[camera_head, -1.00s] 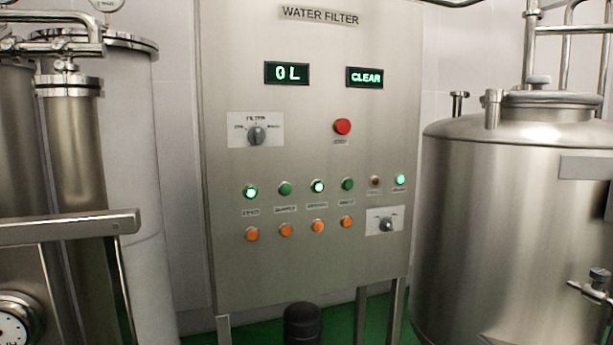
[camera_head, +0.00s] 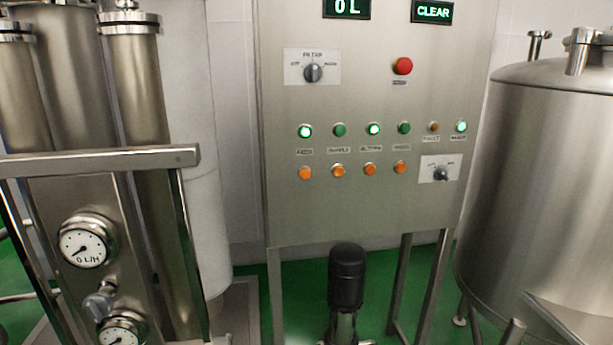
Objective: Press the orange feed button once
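The orange feed button (camera_head: 305,173) is the leftmost in a row of orange buttons on the steel control panel (camera_head: 290,220). It sits below the label that reads like FEED and below a lit green lamp (camera_head: 305,131). Other orange buttons (camera_head: 338,171) stand to its right. The displays read 0 L (camera_head: 347,7) and CLEAR (camera_head: 432,12). Neither of my grippers shows in the head view.
A red button (camera_head: 403,66), a filter selector (camera_head: 313,72) and a smaller knob (camera_head: 441,174) share the panel. A filter skid with gauges (camera_head: 85,246) stands left, a steel tank (camera_head: 550,170) right. A black-topped pump (camera_head: 346,277) stands below on the green floor.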

